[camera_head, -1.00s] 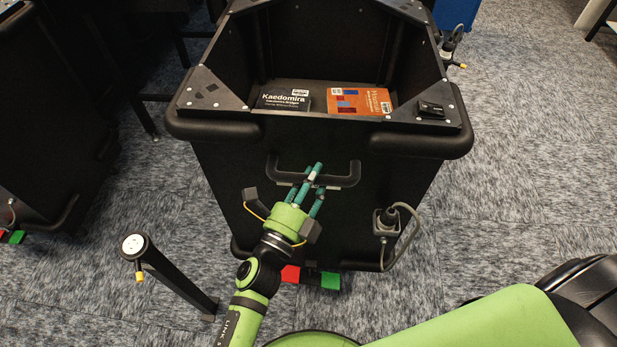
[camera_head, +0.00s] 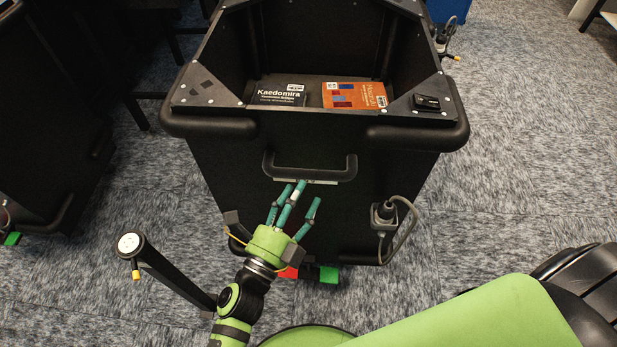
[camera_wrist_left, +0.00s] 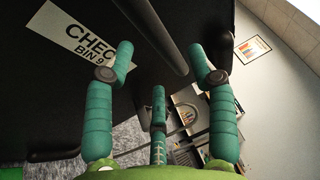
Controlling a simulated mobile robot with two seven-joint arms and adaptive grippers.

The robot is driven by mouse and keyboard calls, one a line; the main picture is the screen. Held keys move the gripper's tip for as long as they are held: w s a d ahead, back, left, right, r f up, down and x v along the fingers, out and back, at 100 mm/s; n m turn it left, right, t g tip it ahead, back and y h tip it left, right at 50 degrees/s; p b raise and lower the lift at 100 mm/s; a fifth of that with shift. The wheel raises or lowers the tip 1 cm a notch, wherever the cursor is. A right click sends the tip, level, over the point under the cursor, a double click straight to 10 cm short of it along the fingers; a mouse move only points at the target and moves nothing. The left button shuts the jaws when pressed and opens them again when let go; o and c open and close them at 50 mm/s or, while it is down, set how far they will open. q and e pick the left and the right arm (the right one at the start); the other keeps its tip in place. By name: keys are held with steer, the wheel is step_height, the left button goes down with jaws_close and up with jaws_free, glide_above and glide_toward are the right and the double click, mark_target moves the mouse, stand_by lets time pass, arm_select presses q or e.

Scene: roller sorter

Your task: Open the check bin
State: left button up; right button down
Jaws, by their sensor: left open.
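The check bin (camera_head: 230,165) is a tall black open-topped bin. A black bar handle (camera_head: 310,172) is fixed on its front, with a pale label just under it. In the left wrist view the white label (camera_wrist_left: 75,35) reads "CHEC… BIN 9", and the dark handle bar (camera_wrist_left: 155,38) runs past the fingertips. My left gripper (camera_head: 300,192) has green fingers, spread open and empty. It is just below and in front of the handle; I cannot tell whether any finger touches it. My right gripper is not in view.
A black book (camera_head: 280,93) and an orange book (camera_head: 355,96) lie in the bin. Red (camera_head: 288,272) and green (camera_head: 329,274) blocks sit at its foot. A plug with a cable (camera_head: 383,217) is at front right, a short post (camera_head: 170,270) at left.

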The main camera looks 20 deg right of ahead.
arm_select(q)
steer(key=v, duration=0.6)
steer(key=shift+s, duration=0.15)
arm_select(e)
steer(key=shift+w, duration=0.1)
arm_select(q)
steer(key=shift+f, duration=0.1)
